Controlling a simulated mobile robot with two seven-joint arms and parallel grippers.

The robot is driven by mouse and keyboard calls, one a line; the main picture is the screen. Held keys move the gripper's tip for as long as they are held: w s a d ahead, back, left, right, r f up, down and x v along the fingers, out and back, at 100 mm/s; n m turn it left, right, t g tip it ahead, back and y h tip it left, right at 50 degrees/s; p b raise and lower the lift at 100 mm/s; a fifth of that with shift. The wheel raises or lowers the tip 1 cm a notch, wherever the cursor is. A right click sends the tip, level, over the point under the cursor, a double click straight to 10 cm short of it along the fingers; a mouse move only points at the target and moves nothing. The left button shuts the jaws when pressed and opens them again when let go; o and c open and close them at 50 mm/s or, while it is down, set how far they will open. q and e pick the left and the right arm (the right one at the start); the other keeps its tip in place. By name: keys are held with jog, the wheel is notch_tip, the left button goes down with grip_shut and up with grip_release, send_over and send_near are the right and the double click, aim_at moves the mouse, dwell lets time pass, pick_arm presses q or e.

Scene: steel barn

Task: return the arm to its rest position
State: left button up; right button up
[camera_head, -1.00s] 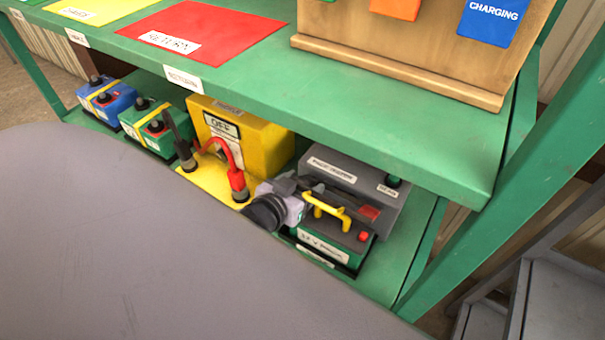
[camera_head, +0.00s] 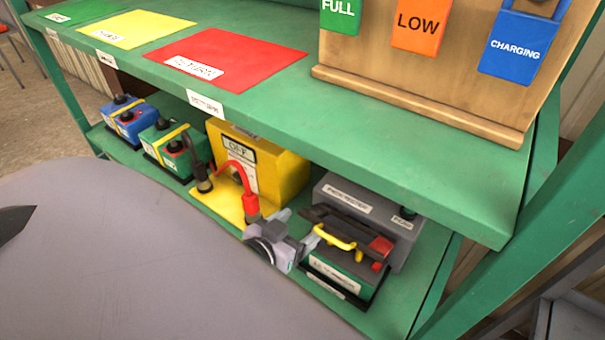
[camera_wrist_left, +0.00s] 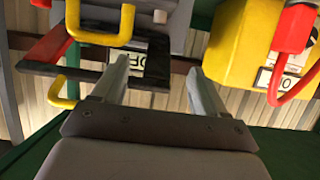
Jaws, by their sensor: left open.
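My left gripper (camera_head: 307,238) is over the lower shelf, just left of a green battery (camera_head: 343,277) with a dark top and a yellow handle (camera_head: 335,237). The left wrist view shows its two fingers (camera_wrist_left: 158,75) apart with nothing held between them. The yellow handle (camera_wrist_left: 100,30) is at upper left there, beyond the left finger; whether they touch is unclear. My right gripper is not in view.
A yellow OFF box (camera_head: 285,172) with a red cable (camera_head: 238,172) stands close left of the gripper. A grey box (camera_head: 370,205) is behind the battery. The green upper shelf (camera_head: 400,150) overhangs them. Blue (camera_head: 128,120) and green (camera_head: 172,150) batteries sit farther left.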

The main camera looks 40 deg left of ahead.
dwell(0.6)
pick_arm(q)
jog(key=s+d+f+m+g+h, duration=0.1)
jog(key=s+d+f, duration=0.2)
jog(key=f, duration=0.3)
jog(key=s+d+f+m+g+h, duration=0.2)
jog(key=s+d+f, duration=0.1)
jog(key=f, duration=0.3)
jog(key=shift+s+d+f, duration=0.35)
jog(key=shift+s+f, duration=0.05)
jog(key=shift+s, duration=0.05)
jog(key=shift+a, duration=0.15)
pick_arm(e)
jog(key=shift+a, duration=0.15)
